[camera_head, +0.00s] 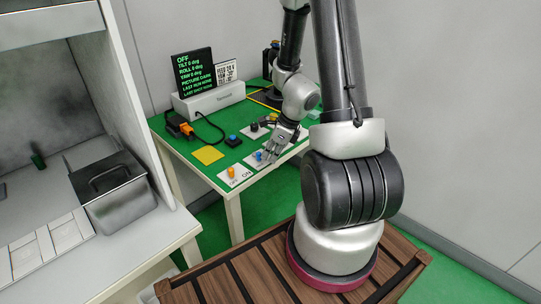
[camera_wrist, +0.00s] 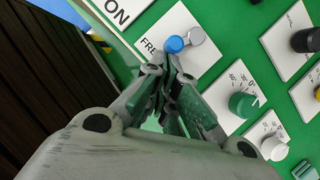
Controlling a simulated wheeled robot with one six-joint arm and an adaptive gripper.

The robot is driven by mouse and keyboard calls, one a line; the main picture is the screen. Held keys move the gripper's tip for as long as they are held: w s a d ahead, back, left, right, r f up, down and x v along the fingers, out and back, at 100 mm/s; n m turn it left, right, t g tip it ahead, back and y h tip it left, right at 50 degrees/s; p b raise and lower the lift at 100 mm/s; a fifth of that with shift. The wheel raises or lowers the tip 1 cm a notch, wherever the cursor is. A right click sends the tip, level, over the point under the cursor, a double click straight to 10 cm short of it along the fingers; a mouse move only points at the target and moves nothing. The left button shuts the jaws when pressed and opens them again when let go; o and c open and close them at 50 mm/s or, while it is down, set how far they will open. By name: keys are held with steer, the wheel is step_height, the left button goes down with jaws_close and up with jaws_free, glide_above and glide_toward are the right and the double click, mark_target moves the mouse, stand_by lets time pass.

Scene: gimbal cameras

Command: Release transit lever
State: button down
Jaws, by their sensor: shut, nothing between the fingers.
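A lever with a blue knob (camera_wrist: 174,44) and a silver-grey pivot (camera_wrist: 196,36) sits on a white plate (camera_wrist: 180,18) whose lettering begins "FR"; the rest is covered. It also shows as a small blue spot in the head view (camera_head: 258,155), at the near edge of the green table. My gripper (camera_wrist: 172,62) is shut and empty, its fingertips right at the near side of the blue knob. I cannot tell whether they touch it. In the head view my gripper (camera_head: 268,157) hangs low over the plate and hides part of it.
An orange switch (camera_head: 231,172) on an ON/OFF plate is left of the lever. A green knob (camera_wrist: 241,104), a white knob (camera_wrist: 273,148) and a black knob (camera_wrist: 306,40) are to the right. A black text display (camera_head: 193,73) stands at the back. A yellow square (camera_head: 208,155) lies flat.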

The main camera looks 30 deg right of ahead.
steer(key=shift+w+d, duration=0.3)
steer(key=shift+w, duration=0.5)
